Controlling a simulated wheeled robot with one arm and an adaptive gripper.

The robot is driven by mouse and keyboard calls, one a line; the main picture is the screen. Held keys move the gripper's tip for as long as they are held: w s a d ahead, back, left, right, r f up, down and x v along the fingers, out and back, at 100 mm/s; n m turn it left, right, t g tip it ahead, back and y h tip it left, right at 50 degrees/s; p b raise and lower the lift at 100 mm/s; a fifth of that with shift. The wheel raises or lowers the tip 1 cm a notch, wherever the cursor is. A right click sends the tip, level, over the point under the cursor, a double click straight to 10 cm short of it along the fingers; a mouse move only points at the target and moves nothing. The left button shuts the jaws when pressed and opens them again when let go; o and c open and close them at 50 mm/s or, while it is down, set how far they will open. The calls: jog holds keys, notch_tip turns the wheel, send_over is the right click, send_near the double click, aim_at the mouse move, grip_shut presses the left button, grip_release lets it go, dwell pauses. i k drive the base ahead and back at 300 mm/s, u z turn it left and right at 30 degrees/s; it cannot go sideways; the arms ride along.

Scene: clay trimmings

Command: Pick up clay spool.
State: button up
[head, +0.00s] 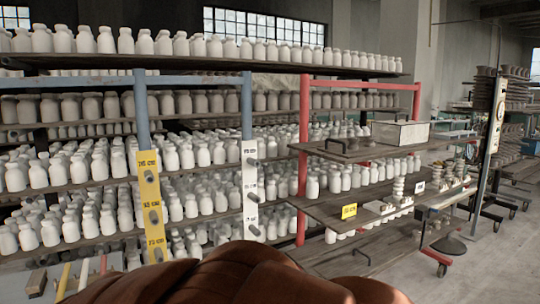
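I cannot tell for sure which thing is the clay spool. A pale, ribbed, spool-like piece (398,188) stands upright on the wooden shelf (345,209) of the red-framed rack at the right. Similar small pale pieces (459,166) stand farther right on the same rack; they are too small to make out well. My gripper is not in view, so its state and its distance from these pieces do not show.
Racks of white bottles (180,157) fill the left and middle. A brown leather-like object (240,275) blocks the bottom centre. A pale box (401,134) sits on the rack's upper shelf, and a yellow tag (349,211) on the lower one.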

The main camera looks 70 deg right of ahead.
aim_at(353, 141)
jog(key=z, duration=2.9)
jog(key=i, duration=1.35)
jog(key=u, duration=0.45)
